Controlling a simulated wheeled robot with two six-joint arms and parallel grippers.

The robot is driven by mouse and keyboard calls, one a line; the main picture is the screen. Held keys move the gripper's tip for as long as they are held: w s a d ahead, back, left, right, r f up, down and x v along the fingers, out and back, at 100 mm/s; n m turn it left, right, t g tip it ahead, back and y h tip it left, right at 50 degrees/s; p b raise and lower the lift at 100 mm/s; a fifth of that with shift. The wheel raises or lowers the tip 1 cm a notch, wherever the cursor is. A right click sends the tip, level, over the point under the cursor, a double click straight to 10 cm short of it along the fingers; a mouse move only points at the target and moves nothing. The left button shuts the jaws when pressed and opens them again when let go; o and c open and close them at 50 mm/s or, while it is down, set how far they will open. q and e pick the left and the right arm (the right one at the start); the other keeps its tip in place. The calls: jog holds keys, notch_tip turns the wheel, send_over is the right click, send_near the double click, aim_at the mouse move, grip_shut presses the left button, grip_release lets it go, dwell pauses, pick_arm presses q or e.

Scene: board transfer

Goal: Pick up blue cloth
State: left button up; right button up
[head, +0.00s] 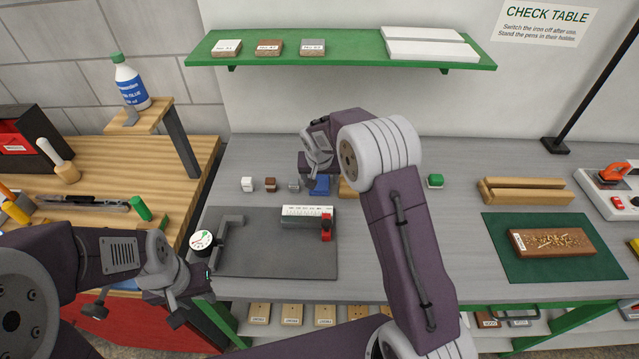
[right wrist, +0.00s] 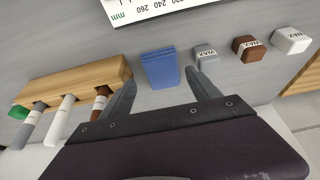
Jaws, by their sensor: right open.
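The blue cloth (head: 320,185) is a small folded blue block lying on the grey table toward the back. In the right wrist view the blue cloth (right wrist: 160,68) lies just ahead of and between the fingertips. My right gripper (right wrist: 160,80) is open and empty, with a finger to each side of the cloth. In the head view my right gripper (head: 314,172) is right behind the cloth and partly hidden by its own wrist. My left gripper (head: 190,308) is at the lower left, near the table's front left corner; its jaws are too unclear to judge.
A grey wax block (right wrist: 205,55) sits close beside the cloth, with brown (right wrist: 248,47) and white (right wrist: 291,40) blocks further along. On the other side is a wooden pen holder (right wrist: 80,85) with several pens.

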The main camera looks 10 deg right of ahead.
aim_at(319, 185)
jog(key=x, duration=0.3)
jog(key=p+x, duration=0.1)
jog(key=x, duration=0.1)
jog(key=shift+a, duration=0.2)
jog(key=shift+w+d+f, duration=0.15)
jog(key=shift+w+f, duration=0.1)
jog(key=shift+f, duration=0.05)
jog(key=shift+s, duration=0.1)
jog(key=c, duration=1.3)
jog(key=shift+o, duration=0.2)
notch_tip(319, 185, up, 10)
